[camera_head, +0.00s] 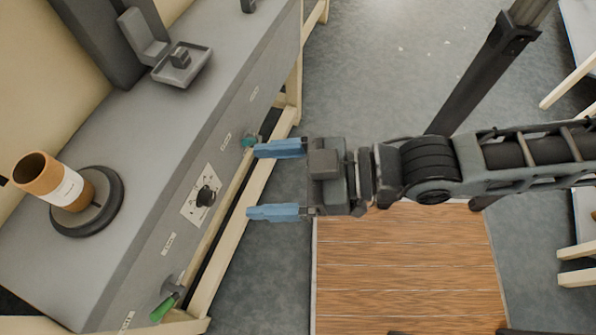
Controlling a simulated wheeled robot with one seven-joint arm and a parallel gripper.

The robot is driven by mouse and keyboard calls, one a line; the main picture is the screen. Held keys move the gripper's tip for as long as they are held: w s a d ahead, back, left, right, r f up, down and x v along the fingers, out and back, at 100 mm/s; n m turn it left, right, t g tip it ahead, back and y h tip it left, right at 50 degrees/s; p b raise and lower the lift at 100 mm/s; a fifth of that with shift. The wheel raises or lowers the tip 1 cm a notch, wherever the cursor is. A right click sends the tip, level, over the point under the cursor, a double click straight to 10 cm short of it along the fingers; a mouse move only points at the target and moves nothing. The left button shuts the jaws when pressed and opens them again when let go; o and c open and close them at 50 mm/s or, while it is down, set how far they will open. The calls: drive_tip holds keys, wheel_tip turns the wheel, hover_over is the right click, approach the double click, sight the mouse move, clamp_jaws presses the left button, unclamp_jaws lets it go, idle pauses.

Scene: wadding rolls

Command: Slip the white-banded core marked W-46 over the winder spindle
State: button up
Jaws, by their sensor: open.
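A brown hollow core (55,182) with a white band stands on a dark round plate (112,208) on the grey bench at the left. The small print on its band cannot be read. Its open upper end faces the upper left of the picture. No spindle shows apart from the core; whether one is inside it is hidden. My gripper (252,181) has two blue fingers spread wide with nothing between them. It is well to the right of the core, apart from it, in front of the bench's front panel.
The grey bench (125,135) carries a small metal tray (200,62) beside a dark upright. A wooden platform (410,265) lies lower right.

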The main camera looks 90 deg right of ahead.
drive_tip(key=shift+g, duration=0.3)
drive_tip(key=v, duration=0.5)
drive_tip(key=shift+w+a+r, duration=0.1)
drive_tip(key=shift+a+r, duration=0.05)
drive_tip(key=shift+a, duration=0.15)
drive_tip(key=shift+r, duration=0.1)
